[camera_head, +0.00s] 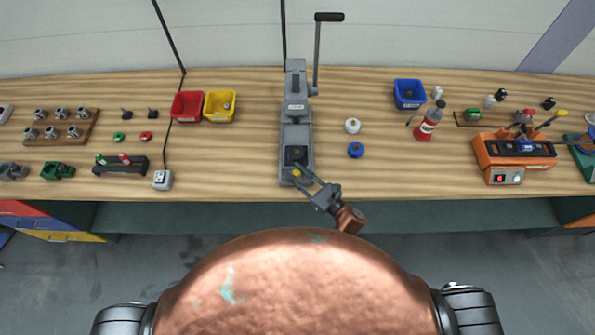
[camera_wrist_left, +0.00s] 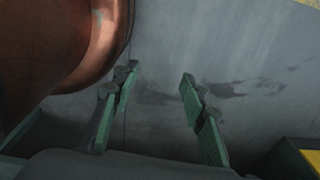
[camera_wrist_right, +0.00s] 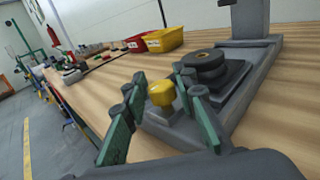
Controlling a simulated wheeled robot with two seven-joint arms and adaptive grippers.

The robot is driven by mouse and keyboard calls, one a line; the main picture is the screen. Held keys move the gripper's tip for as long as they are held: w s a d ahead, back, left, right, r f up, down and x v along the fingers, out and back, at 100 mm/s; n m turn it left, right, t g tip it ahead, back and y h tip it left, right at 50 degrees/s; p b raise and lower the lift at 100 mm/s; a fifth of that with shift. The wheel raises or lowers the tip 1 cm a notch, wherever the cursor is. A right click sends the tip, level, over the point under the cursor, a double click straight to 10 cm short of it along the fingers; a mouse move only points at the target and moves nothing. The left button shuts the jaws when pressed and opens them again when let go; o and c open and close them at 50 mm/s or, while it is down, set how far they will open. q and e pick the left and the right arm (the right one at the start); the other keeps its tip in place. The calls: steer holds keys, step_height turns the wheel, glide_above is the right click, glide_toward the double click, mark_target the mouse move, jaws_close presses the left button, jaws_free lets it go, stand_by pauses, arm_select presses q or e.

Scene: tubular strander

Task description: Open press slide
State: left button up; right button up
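The grey press (camera_head: 296,115) stands upright at the middle of the bench, with a black-handled lever (camera_head: 317,52) raised at its right. Its slide (camera_wrist_right: 225,80) carries a round dark die (camera_wrist_right: 206,64) and has a yellow knob (camera_wrist_right: 162,92) at the front, which also shows in the head view (camera_head: 296,172). My right gripper (camera_head: 304,177) is at the press's front end. In the right wrist view its green fingers (camera_wrist_right: 160,100) are open with the knob between them; contact cannot be told. My left gripper (camera_wrist_left: 155,88) is open and empty above the floor, outside the head view.
A red bin (camera_head: 187,106) and a yellow bin (camera_head: 220,106) stand left of the press. A white knob (camera_head: 352,126) and a blue knob (camera_head: 355,150) lie close on its right. A red bottle (camera_head: 428,124) and an orange machine (camera_head: 512,158) are farther right.

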steer(key=shift+o, duration=1.2)
arm_select(q)
steer(key=shift+w, duration=0.6)
arm_select(e)
steer(key=v, duration=1.2)
arm_select(q)
steer(key=shift+d, duration=0.1)
